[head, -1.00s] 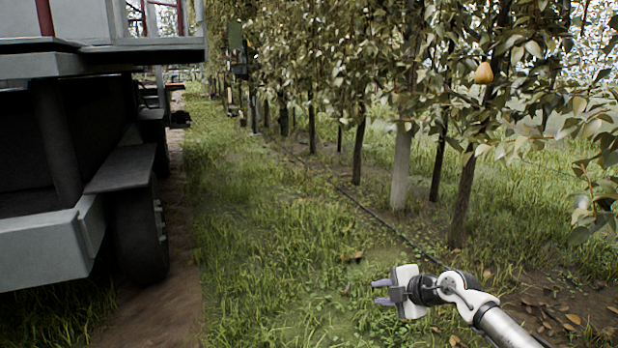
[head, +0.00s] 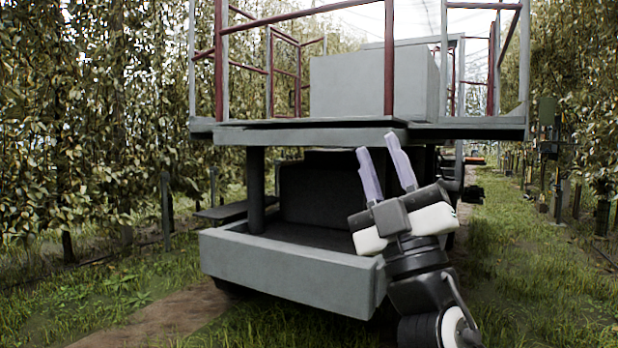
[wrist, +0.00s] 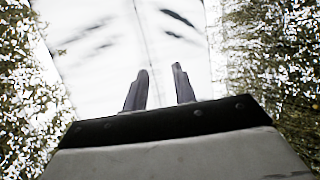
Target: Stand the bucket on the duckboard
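I see no bucket and no duckboard in either view. My gripper (head: 377,144) is raised in front of the platform vehicle in the head view, its two pale purple fingers pointing up. The fingers are apart with nothing between them. In the wrist view my gripper (wrist: 160,72) also shows empty, with pale sky or cover and foliage beyond it.
A grey platform vehicle (head: 290,266) with red and grey railings stands in the grassy lane. A pale box (head: 370,85) is on its deck. Leafy tree rows line both sides. Grass (head: 525,260) is open at the right; a dirt track (head: 165,318) runs at the lower left.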

